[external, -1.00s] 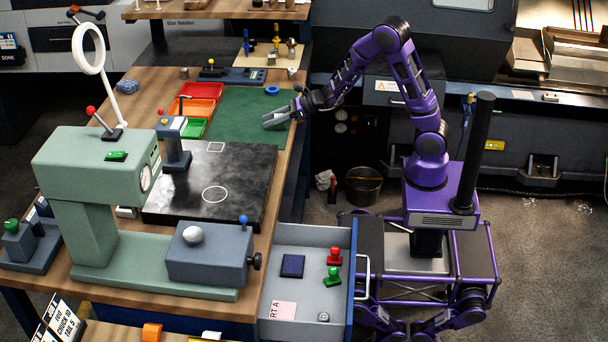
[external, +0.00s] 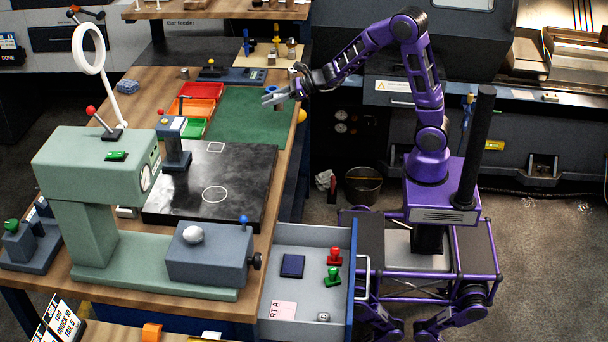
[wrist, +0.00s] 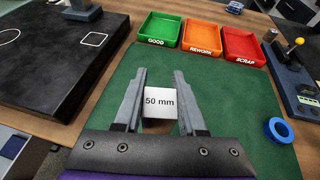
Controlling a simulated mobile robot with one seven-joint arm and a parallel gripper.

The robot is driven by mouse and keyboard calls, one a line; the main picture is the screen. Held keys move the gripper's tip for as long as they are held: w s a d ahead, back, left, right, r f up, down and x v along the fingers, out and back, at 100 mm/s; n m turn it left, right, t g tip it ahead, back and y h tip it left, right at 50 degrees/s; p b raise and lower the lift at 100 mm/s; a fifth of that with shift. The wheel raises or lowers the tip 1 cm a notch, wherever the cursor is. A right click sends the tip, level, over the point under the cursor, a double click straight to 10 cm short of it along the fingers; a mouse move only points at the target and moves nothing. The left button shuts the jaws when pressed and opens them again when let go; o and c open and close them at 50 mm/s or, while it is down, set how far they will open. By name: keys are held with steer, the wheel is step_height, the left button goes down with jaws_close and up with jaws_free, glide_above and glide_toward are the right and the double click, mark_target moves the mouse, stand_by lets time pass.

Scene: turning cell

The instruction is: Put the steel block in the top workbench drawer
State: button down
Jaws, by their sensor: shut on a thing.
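The steel block (wrist: 160,102) has a pale face marked "50 mm" and sits between the two fingers of my gripper (wrist: 160,104) in the wrist view. In the external view my gripper (external: 268,98) is above the far right part of the green mat (external: 238,118), shut on the block, which is too small there to make out clearly. The top workbench drawer (external: 312,288) is pulled open at the near right of the bench. It holds a dark blue block (external: 292,266), a red piece (external: 334,256), a green piece (external: 332,277), a pink card (external: 283,310) and a small nut-like part (external: 323,317).
Green, orange and red trays (wrist: 241,46) line the mat's far side in the wrist view. A blue ring (wrist: 279,130) lies on the mat.

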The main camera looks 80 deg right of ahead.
step_height(320, 180, up, 8)
steer(key=f, duration=0.1)
steer(key=w+a+n+g+y, duration=0.25)
steer(key=a+n+y, duration=0.25)
steer(key=a, duration=1.2)
steer(key=n+g+y, duration=0.5)
steer(key=n+g, duration=1.1)
glide_above(318, 311)
step_height(318, 311, down, 33)
steer(key=shift+r+p, duration=0.1)
steer(key=shift+p, duration=0.2)
steer(key=shift+f, duration=2.1)
steer(key=shift+b, duration=0.3)
